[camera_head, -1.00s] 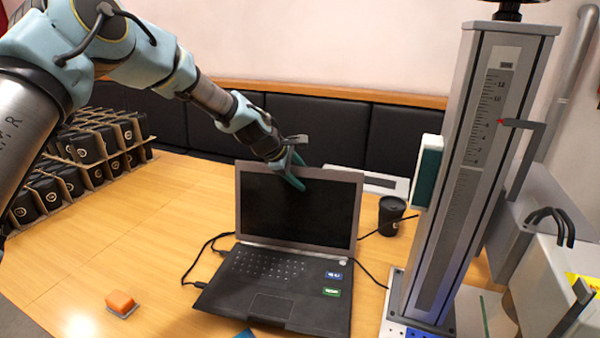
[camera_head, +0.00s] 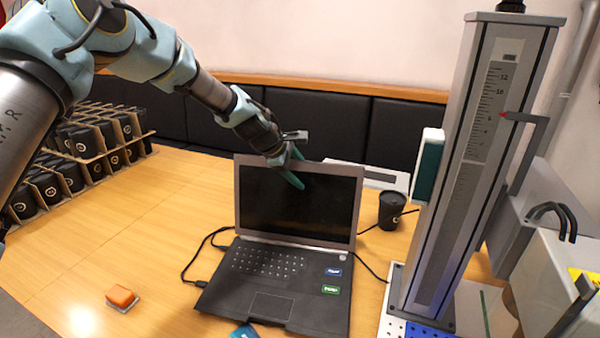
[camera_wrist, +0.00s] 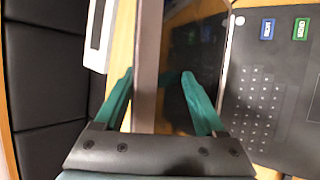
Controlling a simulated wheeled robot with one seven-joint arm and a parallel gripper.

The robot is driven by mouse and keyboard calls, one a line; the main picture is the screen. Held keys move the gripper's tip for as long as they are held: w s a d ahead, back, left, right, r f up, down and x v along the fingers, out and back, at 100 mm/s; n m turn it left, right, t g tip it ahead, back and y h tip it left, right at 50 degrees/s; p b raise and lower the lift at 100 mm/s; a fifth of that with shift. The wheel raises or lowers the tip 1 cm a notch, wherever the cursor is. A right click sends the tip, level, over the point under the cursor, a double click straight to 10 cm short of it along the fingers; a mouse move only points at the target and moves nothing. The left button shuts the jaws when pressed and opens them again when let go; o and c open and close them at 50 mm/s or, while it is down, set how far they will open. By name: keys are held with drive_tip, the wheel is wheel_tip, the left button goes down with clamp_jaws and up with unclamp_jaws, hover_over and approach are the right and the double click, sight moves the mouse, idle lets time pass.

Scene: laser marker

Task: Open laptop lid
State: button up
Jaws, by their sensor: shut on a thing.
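The black laptop (camera_head: 270,285) stands on the wooden table with its lid (camera_head: 298,215) raised, leaning back a little past upright. The screen is dark and faces the head camera. My gripper (camera_head: 297,166) reaches from behind and above to the lid's top edge. One green finger lies in front of the screen; the other is mostly hidden behind the lid. In the wrist view, the lid (camera_wrist: 148,60) runs edge-on between the two green fingers, and my gripper (camera_wrist: 158,76) is shut on it. The keyboard (camera_wrist: 258,110) shows at the right there.
A black cup (camera_head: 391,211) stands right of the lid. A tall grey laser marker column (camera_head: 470,170) rises at the right. An orange block (camera_head: 121,296) lies front left. Crates of black cups (camera_head: 75,160) stand back left. Cables run beside the laptop. The table's left middle is clear.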

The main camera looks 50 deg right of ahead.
drive_tip(key=b+v, duration=0.3)
drive_tip(key=v, duration=0.7)
drive_tip(key=shift+r, duration=0.25)
drive_tip(key=shift+w+a, duration=0.1)
drive_tip(key=w+a+f+m+t+y, duration=0.1)
drive_tip(key=w+a, duration=0.4)
drive_tip(key=a, duration=0.6)
drive_tip(key=w+a+f+m+t+y, duration=0.15)
drive_tip(key=w+a, duration=0.35)
drive_tip(key=a, duration=0.7)
drive_tip(key=w+a+f+m+t+y, duration=0.15)
drive_tip(key=w+a, duration=0.35)
drive_tip(key=a, duration=0.6)
drive_tip(key=s+a+y, duration=0.1)
drive_tip(key=s+a, duration=0.3)
drive_tip(key=a, duration=0.9)
drive_tip(key=s+a+f+y, duration=0.1)
drive_tip(key=s+a, duration=0.3)
drive_tip(key=a, duration=0.9)
drive_tip(key=shift+a+m+g+y, duration=0.3)
drive_tip(key=shift+m+y, duration=0.1)
drive_tip(key=shift+y, duration=0.2)
drive_tip(key=shift+s+f, duration=0.1)
drive_tip(key=shift+c, duration=0.4)
